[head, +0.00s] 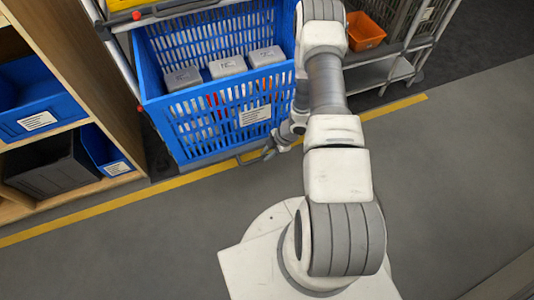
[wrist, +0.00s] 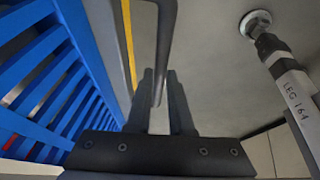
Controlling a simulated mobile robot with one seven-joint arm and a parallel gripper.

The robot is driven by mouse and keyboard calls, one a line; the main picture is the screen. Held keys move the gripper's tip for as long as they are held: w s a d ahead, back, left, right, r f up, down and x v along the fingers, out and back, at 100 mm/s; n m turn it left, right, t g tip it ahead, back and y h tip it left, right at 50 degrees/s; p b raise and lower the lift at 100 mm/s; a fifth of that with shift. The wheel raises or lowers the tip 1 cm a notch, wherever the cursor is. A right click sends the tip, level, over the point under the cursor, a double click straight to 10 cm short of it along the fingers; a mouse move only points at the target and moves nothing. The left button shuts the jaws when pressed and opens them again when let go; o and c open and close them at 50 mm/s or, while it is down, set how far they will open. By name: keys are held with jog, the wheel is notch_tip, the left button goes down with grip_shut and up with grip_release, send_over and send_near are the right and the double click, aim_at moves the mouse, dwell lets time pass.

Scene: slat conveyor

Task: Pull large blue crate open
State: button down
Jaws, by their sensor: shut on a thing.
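The large blue crate (head: 190,148) stands in a metal rack in the head view, its slatted front facing me with a white label on it. Several grey boxes (head: 228,66) lie inside. A dark bar handle (head: 250,158) sits low at the crate's front. My gripper (head: 269,152) is at the crate's lower front right, partly hidden by my arm. In the wrist view, the two dark fingers of my gripper (wrist: 159,85) are shut on the handle bar (wrist: 166,40), with the crate's blue slats (wrist: 50,80) to the left.
A wooden shelf (head: 85,60) with blue and black bins stands close on the left. An orange bin (head: 365,32) sits on the rack to the right. A grey post marked LEG 164 (wrist: 292,95) shows in the wrist view. The grey floor at right is clear.

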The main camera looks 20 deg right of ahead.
dwell(0.3)
jog(key=c, duration=0.8)
grip_release()
jog(key=shift+r, duration=0.1)
jog(key=p+v, duration=0.6)
jog(key=v, duration=1.1)
jog(key=shift+r, duration=0.1)
